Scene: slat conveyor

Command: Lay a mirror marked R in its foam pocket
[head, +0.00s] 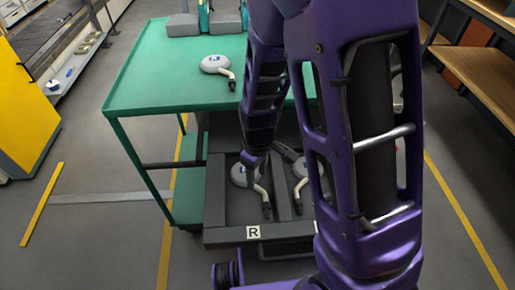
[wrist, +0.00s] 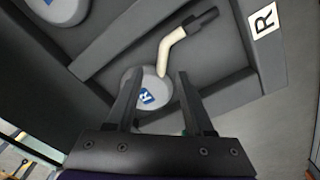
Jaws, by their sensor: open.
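A mirror marked R (wrist: 158,84), with a round grey head, a blue label and a cream stem with a dark end, lies in a dark foam pocket. The head view shows it (head: 239,176) in the left pocket of the tray (head: 215,190), whose front wall carries an R sign (head: 253,232). My gripper (wrist: 157,76) is open, its fingers on either side of the mirror's head. I cannot tell whether they touch it. In the head view the fingers are hidden behind my arm.
Another mirror (head: 300,168) lies in the neighbouring pocket, past a divider, partly behind my arm. A third mirror (head: 214,64) lies on the green table (head: 150,80), with grey blocks (head: 183,25) at its back. A yellow cabinet (head: 25,110) stands left; wooden shelves (head: 480,75) stand right.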

